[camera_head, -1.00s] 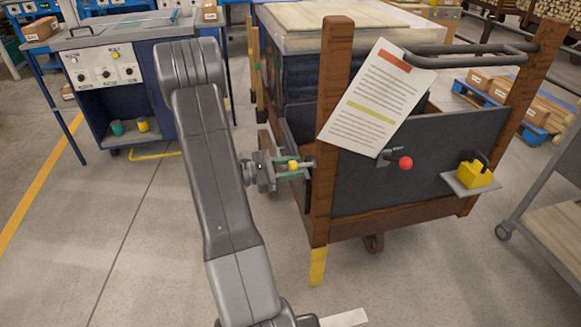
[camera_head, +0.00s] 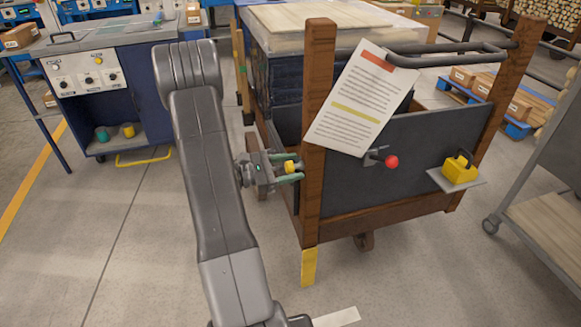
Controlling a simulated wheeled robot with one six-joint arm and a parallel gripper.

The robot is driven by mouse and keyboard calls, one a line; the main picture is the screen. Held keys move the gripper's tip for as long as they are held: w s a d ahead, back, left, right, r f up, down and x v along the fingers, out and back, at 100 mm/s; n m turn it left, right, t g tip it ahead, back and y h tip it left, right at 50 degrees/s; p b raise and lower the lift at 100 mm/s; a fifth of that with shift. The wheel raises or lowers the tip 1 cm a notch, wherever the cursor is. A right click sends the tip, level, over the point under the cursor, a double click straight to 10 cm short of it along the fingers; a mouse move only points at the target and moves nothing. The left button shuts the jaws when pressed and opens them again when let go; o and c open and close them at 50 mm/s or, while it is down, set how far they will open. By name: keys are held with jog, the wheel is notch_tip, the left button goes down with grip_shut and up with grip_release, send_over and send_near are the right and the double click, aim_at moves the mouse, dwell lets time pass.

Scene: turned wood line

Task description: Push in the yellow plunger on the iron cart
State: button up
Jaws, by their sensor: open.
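The cart (camera_head: 340,203) has wooden posts, a dark end panel and a dark bar handle. My gripper (camera_head: 296,172) is open at the left side of its near left post (camera_head: 318,110), green fingers pointing right. A small yellow knob (camera_head: 290,166) shows at the fingers; I cannot tell whether it is fixed to the cart or touched by them. A red ball knob (camera_head: 392,161) sticks out of the end panel. A yellow block with a dark handle (camera_head: 459,169) sits on a small grey shelf at the panel's right.
A printed sheet (camera_head: 355,105) hangs over the cart's end. A blue bench with a control panel (camera_head: 87,72) stands at the left, with a yellow button on it. A grey trolley (camera_head: 545,170) stands at the right. The floor (camera_head: 420,275) in front is clear.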

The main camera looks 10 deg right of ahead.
jog(key=a+p, duration=0.2)
jog(key=a, duration=1.1)
jog(key=shift+s+a, duration=0.2)
jog(key=shift+a, duration=0.1)
jog(key=d+b, duration=0.1)
jog(key=d, duration=0.6)
jog(key=d+b, duration=0.1)
jog(key=d, duration=0.5)
jog(key=shift+w+d, duration=0.2)
jog(key=shift+d, duration=0.2)
jog(key=shift+a, duration=0.45)
